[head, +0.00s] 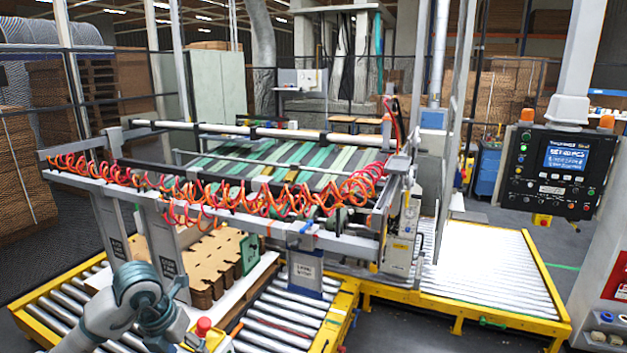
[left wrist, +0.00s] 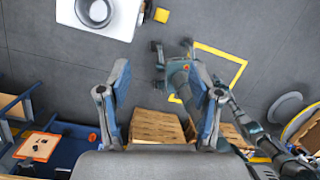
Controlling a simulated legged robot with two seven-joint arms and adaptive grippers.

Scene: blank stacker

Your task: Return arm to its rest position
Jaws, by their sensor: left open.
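My left gripper (left wrist: 158,82) shows in the left wrist view. Its two blue-padded fingers are wide apart with nothing between them, over grey floor. In the head view, part of my left arm, white with grey-teal joints, comes in at the lower left; its gripper is not visible there.
Roller conveyors (head: 480,262) with yellow frames run along the front and right. A control panel (head: 561,170) hangs at the right. In the left wrist view, brown stacks (left wrist: 158,126) lie beyond the fingers, a blue-and-orange item (left wrist: 38,146) is lower left, and open floor (left wrist: 60,70) fills much of the upper area.

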